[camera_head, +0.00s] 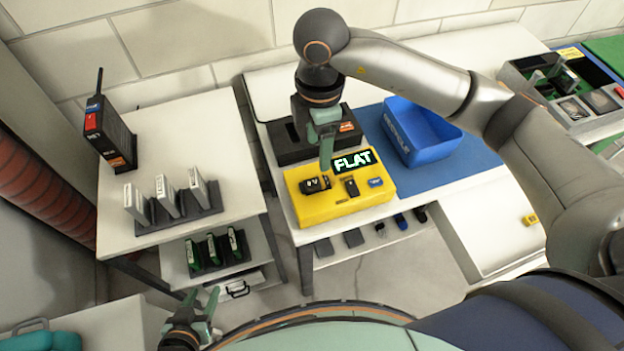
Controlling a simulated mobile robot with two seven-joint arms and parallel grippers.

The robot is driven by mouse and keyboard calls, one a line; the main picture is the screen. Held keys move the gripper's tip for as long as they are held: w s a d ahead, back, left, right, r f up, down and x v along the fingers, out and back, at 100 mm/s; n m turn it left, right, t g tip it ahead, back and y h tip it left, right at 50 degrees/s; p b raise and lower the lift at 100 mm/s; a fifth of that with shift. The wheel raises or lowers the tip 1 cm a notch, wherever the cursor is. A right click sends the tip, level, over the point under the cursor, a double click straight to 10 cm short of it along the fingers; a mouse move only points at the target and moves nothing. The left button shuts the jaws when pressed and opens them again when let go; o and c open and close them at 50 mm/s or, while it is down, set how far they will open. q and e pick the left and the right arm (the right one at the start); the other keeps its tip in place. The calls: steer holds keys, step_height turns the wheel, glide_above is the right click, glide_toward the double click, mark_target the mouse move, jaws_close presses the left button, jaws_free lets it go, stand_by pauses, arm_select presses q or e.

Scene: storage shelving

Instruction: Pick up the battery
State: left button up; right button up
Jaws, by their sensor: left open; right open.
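A yellow tester box (340,207) stands on the white table, with a lit display (354,161) reading "FLAT". On its top are a black block with pale markings (315,185), a small dark upright piece (351,186) and a blue label or button (375,182). One of the dark pieces may be the battery; I cannot tell which. My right gripper (326,160) points down just above the tester, beside the display. It is open, and its fingers overlap in this view. My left gripper (206,305) is low at the lower left, open and empty, away from the tester.
A blue bin (420,135) stands on a blue mat right of the tester; a black box (290,145) is behind it. The left table holds a black radio-like device (108,135) and a rack (180,219) of pale modules. Several small items lie on the shelf below.

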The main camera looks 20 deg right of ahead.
glide_above(315, 182)
steer(key=f, duration=0.6)
steer(key=shift+s+d, duration=0.2)
steer(key=shift+s, duration=0.05)
steer(key=f, duration=0.5)
steer(key=shift+w+a+f, duration=0.2)
steer(key=shift+w+a, duration=0.05)
jaws_close()
